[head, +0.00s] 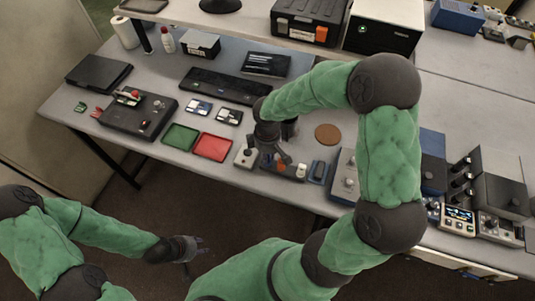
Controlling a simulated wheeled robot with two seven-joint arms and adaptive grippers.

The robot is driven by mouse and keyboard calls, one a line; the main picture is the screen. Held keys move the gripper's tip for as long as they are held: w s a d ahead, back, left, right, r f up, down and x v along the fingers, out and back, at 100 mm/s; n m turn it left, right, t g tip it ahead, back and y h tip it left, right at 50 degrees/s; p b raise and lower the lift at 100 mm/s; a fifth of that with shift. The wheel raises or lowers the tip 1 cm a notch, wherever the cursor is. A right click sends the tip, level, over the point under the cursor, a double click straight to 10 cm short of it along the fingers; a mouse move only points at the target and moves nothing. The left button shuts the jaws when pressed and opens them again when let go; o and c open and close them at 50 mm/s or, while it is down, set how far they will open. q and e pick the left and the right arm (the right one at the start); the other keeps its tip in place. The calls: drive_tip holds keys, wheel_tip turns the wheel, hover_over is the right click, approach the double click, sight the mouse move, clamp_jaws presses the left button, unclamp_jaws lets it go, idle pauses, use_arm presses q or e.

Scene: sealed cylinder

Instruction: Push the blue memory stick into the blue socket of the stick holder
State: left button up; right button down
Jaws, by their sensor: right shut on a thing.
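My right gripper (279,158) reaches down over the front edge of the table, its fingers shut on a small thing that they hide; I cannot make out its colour. A low dark block with orange and white parts (284,169) lies right at its fingertips; it may be the stick holder, but its sockets are too small to tell. A small dark blue-grey piece (318,171) lies just right of that block. My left gripper (196,245) hangs over the floor in front of the table, open and empty, far from these things.
A grey box with a black knob (246,154) stands close left of my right gripper. Red (212,147) and green (181,136) trays lie further left. A grey device (344,175) stands at the right. A brown disc (328,134) lies behind, with bare table around it.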

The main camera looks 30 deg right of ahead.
drive_tip(key=shift+f+b, duration=0.55)
drive_tip(key=shift+f, duration=0.1)
idle(0.4)
drive_tip(key=c, duration=1.1)
unclamp_jaws()
drive_tip(key=shift+o, duration=0.2)
drive_tip(key=shift+r, duration=0.1)
wheel_tip(320, 180, up, 12)
drive_tip(key=shift+f, duration=0.1)
